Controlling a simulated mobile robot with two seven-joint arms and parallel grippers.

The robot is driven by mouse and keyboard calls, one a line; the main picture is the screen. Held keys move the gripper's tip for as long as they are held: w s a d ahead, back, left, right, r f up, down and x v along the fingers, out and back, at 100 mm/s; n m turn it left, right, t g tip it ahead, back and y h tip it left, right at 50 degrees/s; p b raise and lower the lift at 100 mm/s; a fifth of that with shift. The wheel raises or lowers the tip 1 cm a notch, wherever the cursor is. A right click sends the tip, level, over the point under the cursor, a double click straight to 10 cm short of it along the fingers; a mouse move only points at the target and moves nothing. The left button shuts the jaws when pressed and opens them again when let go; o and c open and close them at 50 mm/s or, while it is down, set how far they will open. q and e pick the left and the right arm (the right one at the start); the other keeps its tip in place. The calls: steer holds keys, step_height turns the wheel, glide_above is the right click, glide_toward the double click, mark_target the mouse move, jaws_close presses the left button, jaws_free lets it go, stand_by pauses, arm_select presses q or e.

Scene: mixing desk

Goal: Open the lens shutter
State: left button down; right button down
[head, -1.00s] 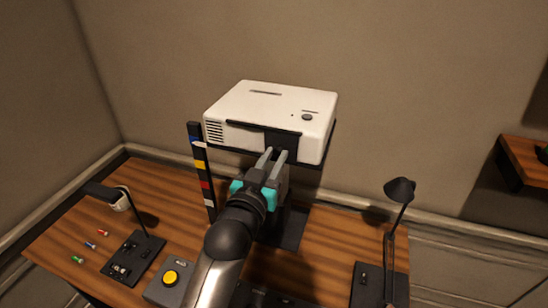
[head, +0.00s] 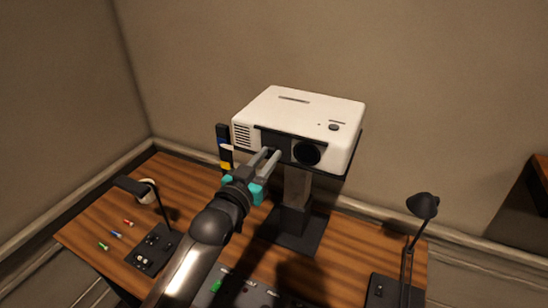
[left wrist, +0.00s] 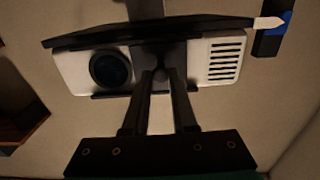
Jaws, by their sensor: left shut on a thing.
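A white projector (head: 310,108) sits on a dark stand at the back of the desk. Its round dark lens (head: 306,152) shows uncovered on the front face, and also in the left wrist view (left wrist: 110,68), where the projector appears upside down. The dark lens shutter (head: 273,140) is left of the lens in the head view. My left gripper (head: 270,156) is shut on the shutter's small knob; the shutter also shows behind the fingers (left wrist: 160,78) in the left wrist view (left wrist: 174,54). My right gripper is not in view.
A colour-banded post (head: 225,148) stands just left of the projector. Small desk lamps stand at left (head: 135,187) and right (head: 423,206). Several small coloured pegs (head: 117,235) lie at the left. A control panel (head: 235,290) is at the front.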

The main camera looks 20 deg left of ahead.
arm_select(q)
steer(key=shift+r, duration=0.25)
steer(key=c, duration=1)
jaws_free()
steer(key=o, duration=0.3)
steer(key=shift+f, duration=0.15)
steer(key=shift+s, duration=0.1)
steer(key=s+b, duration=0.1)
steer(key=s, duration=1.4)
steer(key=shift+a+b, duration=0.25)
steer(key=shift+b, duration=0.05)
